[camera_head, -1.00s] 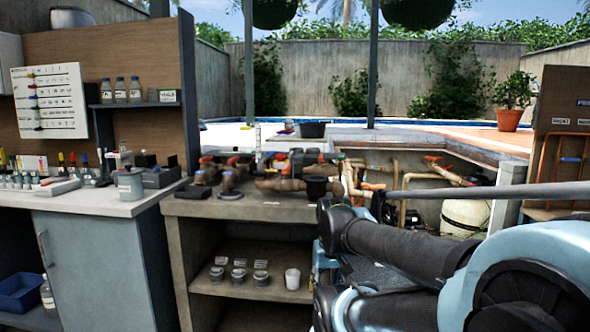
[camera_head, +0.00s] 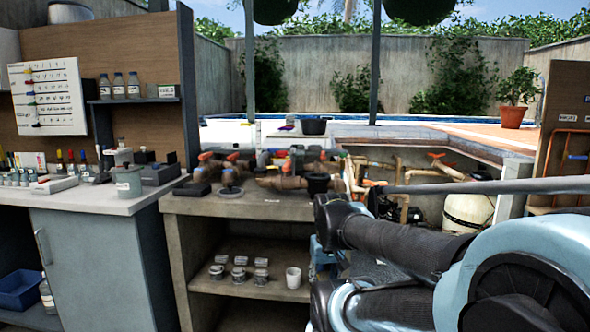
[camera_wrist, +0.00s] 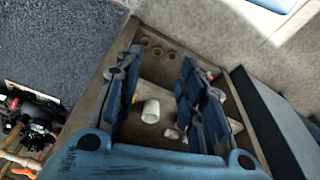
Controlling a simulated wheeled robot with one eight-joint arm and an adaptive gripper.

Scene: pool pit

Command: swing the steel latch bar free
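A long grey steel bar (camera_head: 480,187), which looks like the latch bar, runs almost level across the right of the head view. Its left end is free in front of the pipe pit, and its right end runs out of the picture. My arm is just below and in front of it; I cannot tell whether they touch. In the wrist view my gripper (camera_wrist: 162,62) has its two blue fingers spread apart with nothing between them. It faces down towards the concrete bench and its shelf. The bar does not show in the wrist view.
The concrete bench (camera_head: 180,235) holds valves and pipes on top and small jars with a white cup (camera_head: 293,277) on its shelf. A grey cabinet (camera_head: 95,265) stands left. The pit at right holds pipes and a white tank (camera_head: 467,212).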

